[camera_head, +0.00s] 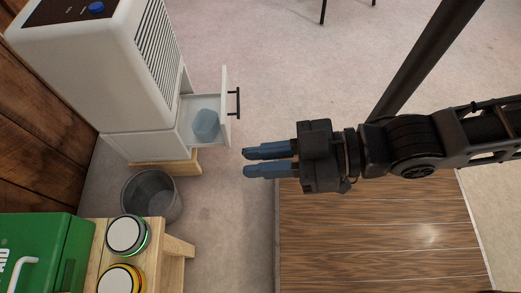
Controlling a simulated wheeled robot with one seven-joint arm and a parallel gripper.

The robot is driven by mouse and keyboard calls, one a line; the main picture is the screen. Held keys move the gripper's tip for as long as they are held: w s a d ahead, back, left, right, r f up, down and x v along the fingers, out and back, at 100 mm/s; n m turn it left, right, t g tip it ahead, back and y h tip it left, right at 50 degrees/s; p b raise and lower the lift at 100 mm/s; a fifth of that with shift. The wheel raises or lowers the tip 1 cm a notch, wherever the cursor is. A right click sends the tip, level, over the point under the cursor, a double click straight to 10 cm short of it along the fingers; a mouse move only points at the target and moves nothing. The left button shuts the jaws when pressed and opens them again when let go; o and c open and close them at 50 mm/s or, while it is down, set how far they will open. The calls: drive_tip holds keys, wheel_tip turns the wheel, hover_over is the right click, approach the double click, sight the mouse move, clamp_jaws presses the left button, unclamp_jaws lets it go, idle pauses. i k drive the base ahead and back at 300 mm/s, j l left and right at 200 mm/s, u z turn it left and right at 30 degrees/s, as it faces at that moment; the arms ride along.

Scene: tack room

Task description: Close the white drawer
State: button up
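The white drawer (227,93) is pulled out of the right side of a white cabinet-like machine (95,75) at the upper left. It has a black handle (237,103) on its front panel, and a pale blue faceted object (206,125) sits inside it. My gripper (248,162) points left, with its blue fingers a little below and to the right of the drawer front, apart from it. The two fingers are parallel with a small gap between them, and nothing is held there.
A grey metal bucket (151,196) stands below the machine. A wooden stool or table (176,249) holds two round tins (126,235) beside a green box (40,250). A wood-planked surface (380,235) lies under my arm. Pale floor (290,60) is open to the drawer's right.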

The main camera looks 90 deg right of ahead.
sight(189, 106)
drive_tip(key=k+l+z, duration=0.1)
drive_tip(key=k+z, duration=0.3)
drive_tip(key=k+l+z, duration=0.15)
drive_tip(key=z, duration=0.3)
